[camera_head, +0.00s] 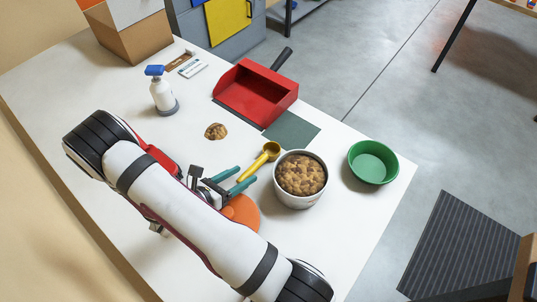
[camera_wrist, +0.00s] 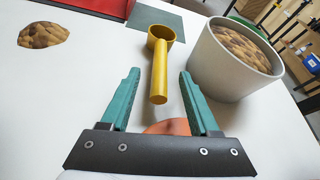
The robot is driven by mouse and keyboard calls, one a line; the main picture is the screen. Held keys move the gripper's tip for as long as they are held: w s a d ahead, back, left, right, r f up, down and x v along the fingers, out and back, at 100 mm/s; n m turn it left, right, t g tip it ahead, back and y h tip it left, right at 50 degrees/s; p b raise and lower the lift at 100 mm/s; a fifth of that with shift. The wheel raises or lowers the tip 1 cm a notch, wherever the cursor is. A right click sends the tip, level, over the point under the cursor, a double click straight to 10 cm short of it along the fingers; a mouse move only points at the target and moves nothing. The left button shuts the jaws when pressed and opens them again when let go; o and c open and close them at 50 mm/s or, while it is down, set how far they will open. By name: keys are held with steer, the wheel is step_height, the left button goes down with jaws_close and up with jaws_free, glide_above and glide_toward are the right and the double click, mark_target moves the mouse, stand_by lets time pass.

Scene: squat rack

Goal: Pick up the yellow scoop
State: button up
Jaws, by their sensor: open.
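The yellow scoop (camera_head: 259,160) lies on the white table, left of a white bowl of brown kibble. Its round cup is at the far end and its handle points back toward my gripper (camera_head: 229,179). In the wrist view, the scoop (camera_wrist: 159,75) shows between and ahead of the teal fingers of my gripper (camera_wrist: 158,85). The fingers are spread apart with nothing between them but the handle's near end, close to the fingertip line. I cannot tell the exact height of the fingers above the handle.
The bowl of kibble (camera_head: 302,200) stands close right of the scoop. An orange disc (camera_head: 244,212) lies under my gripper. A green bowl (camera_head: 372,163), red dustpan (camera_head: 255,94), dark green mat (camera_head: 292,131), brown pile (camera_head: 215,131) and spray bottle (camera_head: 162,95) are around.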

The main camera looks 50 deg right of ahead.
mark_target(245, 174)
steer(key=x, duration=0.3)
jaws_close()
stand_by(0.3)
